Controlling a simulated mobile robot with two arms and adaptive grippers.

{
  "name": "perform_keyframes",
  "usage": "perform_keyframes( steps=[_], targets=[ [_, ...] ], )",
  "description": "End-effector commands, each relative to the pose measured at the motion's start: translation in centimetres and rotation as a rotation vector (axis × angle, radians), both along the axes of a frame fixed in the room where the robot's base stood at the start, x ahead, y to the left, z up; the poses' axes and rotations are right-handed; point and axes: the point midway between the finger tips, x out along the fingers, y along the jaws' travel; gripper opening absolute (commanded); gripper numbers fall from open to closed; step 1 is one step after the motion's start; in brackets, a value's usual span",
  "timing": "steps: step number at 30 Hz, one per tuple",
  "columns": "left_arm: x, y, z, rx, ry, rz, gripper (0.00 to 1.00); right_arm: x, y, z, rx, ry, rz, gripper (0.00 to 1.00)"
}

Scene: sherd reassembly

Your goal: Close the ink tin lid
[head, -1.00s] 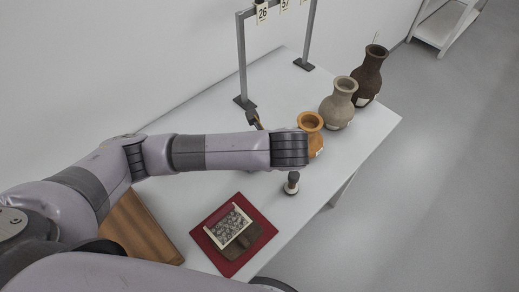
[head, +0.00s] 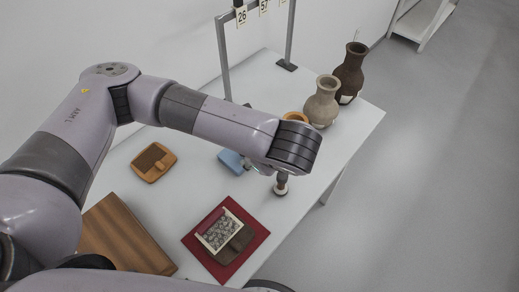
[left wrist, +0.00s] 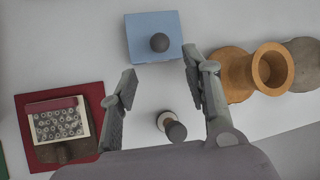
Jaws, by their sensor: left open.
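A blue, flat, square object with a dark round knob, which looks like the ink tin (left wrist: 142,32), lies on the table at the top of the left wrist view. In the head view the blue tin (head: 231,160) shows beside my left wrist, partly covered. I cannot tell whether its lid is open or shut. My left gripper (left wrist: 160,62) is open and empty, its fingertips pointing toward the blue tin's near edge. In the head view my arm mostly hides this gripper. My right gripper is not in view.
A dark-handled stamp (left wrist: 171,125) stands below the fingers. A red mat (head: 257,241) holds a patterned block (head: 219,231). An orange jar (left wrist: 272,68), grey vase (head: 322,103) and dark vase (head: 350,72) line the right. A brown tray (head: 153,161) and wooden board (head: 125,240) lie left.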

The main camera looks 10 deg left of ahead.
Motion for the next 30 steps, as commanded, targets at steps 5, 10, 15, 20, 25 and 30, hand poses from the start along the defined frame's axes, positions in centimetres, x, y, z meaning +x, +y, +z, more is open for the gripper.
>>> perform_keyframes(
  steps=[5,10,15,20,25,30],
  targets=[
    [-1.1,-0.9,2.1,0.002,-0.003,-0.003,0.44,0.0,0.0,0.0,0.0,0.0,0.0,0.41],
    [-1.7,-1.3,3.0,0.002,-0.001,0.0,0.44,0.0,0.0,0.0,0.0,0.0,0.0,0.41],
    [-1.8,-1.4,3.1,0.002,0.001,0.002,0.44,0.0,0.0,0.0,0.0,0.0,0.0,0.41],
    [-1.8,-1.4,3.1,0.002,0.001,0.002,0.44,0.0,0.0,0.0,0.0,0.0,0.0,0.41],
    [-1.8,-1.4,3.1,0.002,0.001,0.002,0.44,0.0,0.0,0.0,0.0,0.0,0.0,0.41],
    [-1.8,-1.4,3.1,0.003,0.001,0.001,0.44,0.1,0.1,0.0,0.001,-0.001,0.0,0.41]
  ],
)
